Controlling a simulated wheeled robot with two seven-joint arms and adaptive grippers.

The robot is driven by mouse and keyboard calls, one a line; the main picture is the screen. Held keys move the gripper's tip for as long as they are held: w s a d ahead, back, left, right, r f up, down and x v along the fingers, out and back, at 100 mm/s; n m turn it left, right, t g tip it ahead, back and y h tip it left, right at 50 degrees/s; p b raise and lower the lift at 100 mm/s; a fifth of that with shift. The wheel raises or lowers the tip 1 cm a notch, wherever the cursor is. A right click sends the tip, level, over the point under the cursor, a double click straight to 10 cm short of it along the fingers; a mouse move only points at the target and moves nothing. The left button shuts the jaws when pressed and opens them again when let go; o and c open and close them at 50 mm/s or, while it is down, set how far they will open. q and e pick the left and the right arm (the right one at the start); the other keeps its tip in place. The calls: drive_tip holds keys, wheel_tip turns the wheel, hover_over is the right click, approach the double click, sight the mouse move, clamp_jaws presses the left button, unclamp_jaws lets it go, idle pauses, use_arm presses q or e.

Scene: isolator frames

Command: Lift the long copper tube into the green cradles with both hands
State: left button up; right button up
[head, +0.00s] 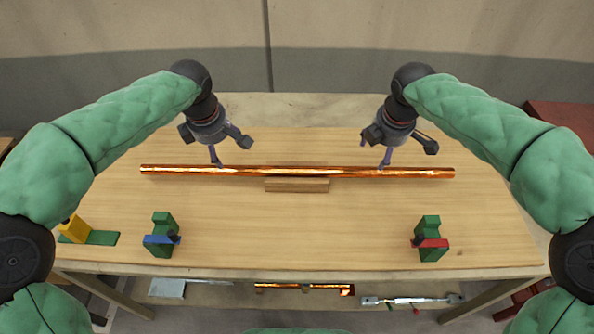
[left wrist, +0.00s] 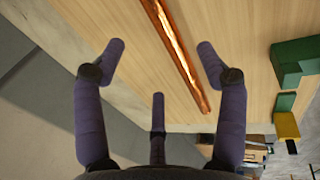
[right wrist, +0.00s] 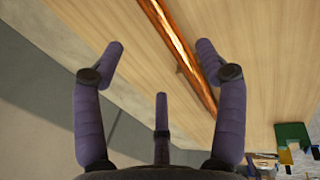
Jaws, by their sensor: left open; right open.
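The long copper tube (head: 300,171) lies left to right across the wooden table, behind and over a small wooden block (head: 297,186). Two green cradles stand nearer the front edge: the left cradle (head: 162,228) has a blue band, the right cradle (head: 430,232) a red band. My left gripper (head: 216,158) is open above the tube's left part. My right gripper (head: 385,160) is open above its right part. Both look empty. The tube also shows between and beyond the open fingers in the left wrist view (left wrist: 178,50) and right wrist view (right wrist: 178,40).
A yellow block on a green base (head: 88,237) stands at the table's front left. A lower shelf holds a shorter copper piece (head: 300,287) and metal tools (head: 412,300). The table (head: 300,235) is clear between the cradles.

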sight(231, 166)
use_arm(q)
drive_tip(key=shift+w+f, duration=0.2)
drive_tip(key=shift+f, duration=0.1)
use_arm(e)
drive_tip(key=shift+w+f, duration=0.2)
drive_tip(key=shift+f, duration=0.05)
use_arm(q)
drive_tip(key=x, duration=1)
drive_tip(key=shift+f, duration=0.4)
use_arm(e)
drive_tip(key=x, duration=1)
drive_tip(key=shift+f, duration=0.4)
use_arm(q)
clamp_jaws()
use_arm(e)
clamp_jaws()
use_arm(q)
drive_tip(key=shift+w+r, duration=0.15)
drive_tip(key=shift+r, duration=0.05)
use_arm(e)
drive_tip(key=shift+w+r, duration=0.15)
drive_tip(key=shift+r, duration=0.05)
